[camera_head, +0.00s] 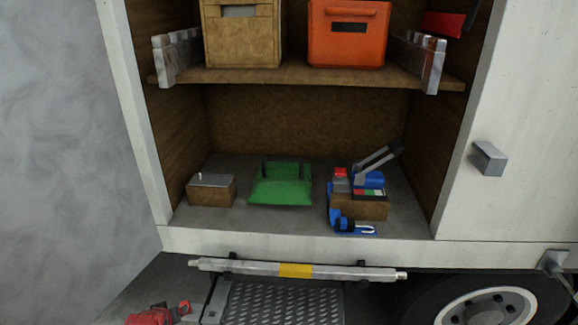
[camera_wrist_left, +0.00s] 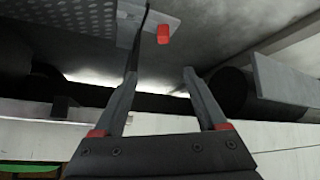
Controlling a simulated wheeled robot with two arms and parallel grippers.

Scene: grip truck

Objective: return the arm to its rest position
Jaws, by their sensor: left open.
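My left gripper (camera_wrist_left: 158,78) shows in the left wrist view. Its two dark fingers with red marks at the base stand apart, with nothing seen held between them. A small red piece (camera_wrist_left: 163,34) is visible beyond the fingertips, near a grey perforated panel (camera_wrist_left: 100,12). Neither gripper can be made out in the head view. My right gripper is not in view.
Tan (camera_head: 241,40) and orange (camera_head: 347,48) crates stand on the shelf above. A red object (camera_head: 152,317) lies low left.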

